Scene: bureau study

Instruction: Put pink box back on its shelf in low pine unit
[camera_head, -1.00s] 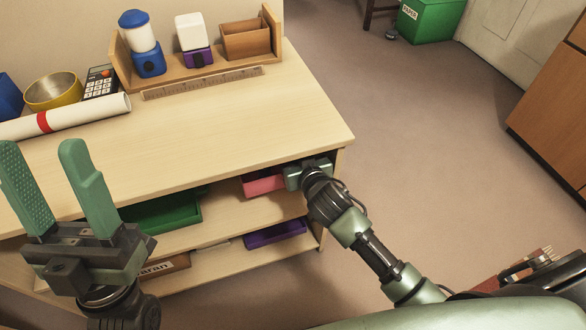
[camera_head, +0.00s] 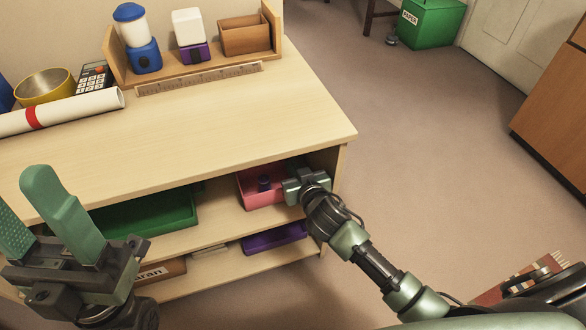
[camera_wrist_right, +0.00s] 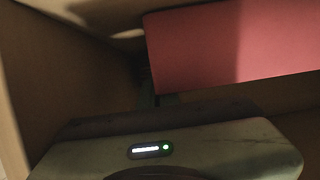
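The pink box (camera_head: 262,199) sits in the upper opening of the low pine unit (camera_head: 205,151), near its right end. A small dark blue thing (camera_head: 264,183) shows inside it. My right gripper (camera_head: 297,187) is at the box's right side, in the same opening. Its fingers are hidden, so I cannot tell whether they hold the box. In the right wrist view a flat pink wall of the box (camera_wrist_right: 235,48) lies just beyond the gripper body. My left gripper (camera_head: 32,218) is open and empty in front of the unit at the left.
A green tray (camera_head: 150,214) shares the upper shelf; a purple tray (camera_head: 274,238) is on the shelf below. The unit's side panel (camera_head: 335,185) is close to my right gripper. The top holds a paper roll (camera_head: 60,112) and a ruler (camera_head: 200,78). Open floor lies right.

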